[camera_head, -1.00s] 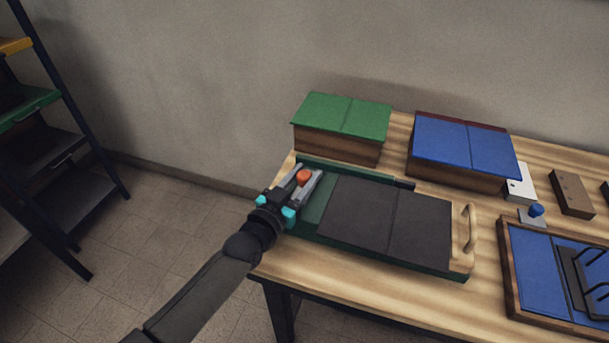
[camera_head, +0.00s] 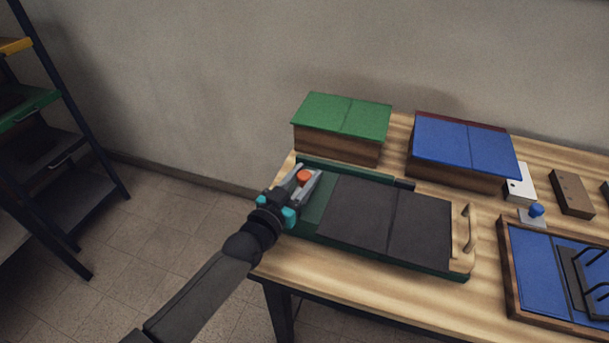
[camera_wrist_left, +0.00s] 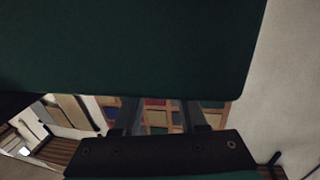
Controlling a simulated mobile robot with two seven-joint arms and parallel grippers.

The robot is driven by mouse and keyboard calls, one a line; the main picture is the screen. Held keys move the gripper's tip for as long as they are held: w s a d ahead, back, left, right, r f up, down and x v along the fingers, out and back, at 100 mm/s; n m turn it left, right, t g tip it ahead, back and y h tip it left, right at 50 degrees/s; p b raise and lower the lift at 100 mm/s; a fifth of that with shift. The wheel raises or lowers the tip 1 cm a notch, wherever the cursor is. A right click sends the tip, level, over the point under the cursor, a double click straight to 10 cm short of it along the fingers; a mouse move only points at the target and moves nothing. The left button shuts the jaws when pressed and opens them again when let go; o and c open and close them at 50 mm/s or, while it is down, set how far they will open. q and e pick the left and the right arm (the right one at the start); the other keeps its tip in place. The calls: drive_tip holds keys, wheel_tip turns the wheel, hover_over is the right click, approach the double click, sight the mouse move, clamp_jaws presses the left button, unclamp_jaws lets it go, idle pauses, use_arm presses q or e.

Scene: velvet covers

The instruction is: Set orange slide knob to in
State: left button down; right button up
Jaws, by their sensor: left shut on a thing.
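The orange slide knob (camera_head: 304,177) is a small round knob at the left end of a green tray-like box (camera_head: 316,208) with dark grey panels on top. My left gripper (camera_head: 306,181) reaches in from the left, with its two fingers on either side of the knob, shut on it. In the left wrist view, a dark green surface (camera_wrist_left: 130,45) fills the upper part, and the gripper's fingers (camera_wrist_left: 158,115) show below it; the knob is hidden there. My right gripper is not in view.
A green-lidded box (camera_head: 342,114) and a blue-lidded box (camera_head: 465,142) stand behind on the wooden table (camera_head: 340,270). A light wooden handle (camera_head: 467,230) is at the box's right end. A blue tray (camera_head: 540,270) with a black rack lies right. A shelf (camera_head: 60,145) stands far left.

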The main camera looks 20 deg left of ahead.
use_arm(q)
drive_tip(key=shift+s+d+p, duration=0.1)
drive_tip(key=shift+d+p, duration=0.65)
drive_tip(key=shift+d, duration=1.4)
drive_tip(key=shift+c, duration=2.2)
unclamp_jaws()
drive_tip(key=p+v, duration=0.2)
drive_tip(key=v, duration=1.3)
drive_tip(key=shift+s+a, duration=0.1)
